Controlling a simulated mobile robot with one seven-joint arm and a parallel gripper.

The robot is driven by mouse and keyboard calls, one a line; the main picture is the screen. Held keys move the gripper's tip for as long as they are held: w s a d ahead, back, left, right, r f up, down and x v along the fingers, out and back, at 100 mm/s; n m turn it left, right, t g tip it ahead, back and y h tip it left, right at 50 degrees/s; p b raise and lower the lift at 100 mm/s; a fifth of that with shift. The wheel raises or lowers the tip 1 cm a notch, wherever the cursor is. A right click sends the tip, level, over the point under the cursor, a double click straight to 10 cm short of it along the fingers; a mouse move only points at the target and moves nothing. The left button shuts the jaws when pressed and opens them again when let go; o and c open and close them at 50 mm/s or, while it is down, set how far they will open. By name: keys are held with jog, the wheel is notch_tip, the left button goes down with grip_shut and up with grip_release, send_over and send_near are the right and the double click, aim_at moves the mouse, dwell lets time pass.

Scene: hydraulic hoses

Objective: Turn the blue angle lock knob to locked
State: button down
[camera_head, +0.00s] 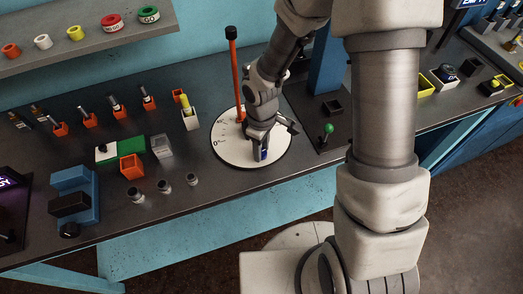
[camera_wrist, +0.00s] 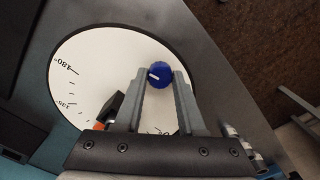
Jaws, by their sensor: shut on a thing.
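The blue angle lock knob (camera_wrist: 160,76) stands on a white round dial plate (camera_wrist: 85,65) with degree marks along its edge. A short white line shows on the knob's top in the wrist view. My gripper (camera_wrist: 160,78) is shut on the knob, with one finger on each side of it. In the head view my gripper (camera_head: 262,152) reaches down to the front part of the dial (camera_head: 232,152), and a bit of the blue knob (camera_head: 264,155) shows there. Any locked or unlocked label is hidden or too small to read.
An orange lever with a black end (camera_head: 236,75) rises from the dial beside my wrist. A green-topped stick (camera_head: 328,129) stands to the right. Several fittings and an orange cup (camera_head: 131,166) are on the bench to the left. A shelf (camera_head: 90,40) holds coloured rings.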

jog(key=shift+m+b, duration=0.6)
jog(key=shift+m, duration=0.7)
jog(key=c, duration=0.5)
grip_release()
notch_tip(320, 180, up, 18)
jog(key=p, duration=0.2)
jog(key=shift+f, duration=0.25)
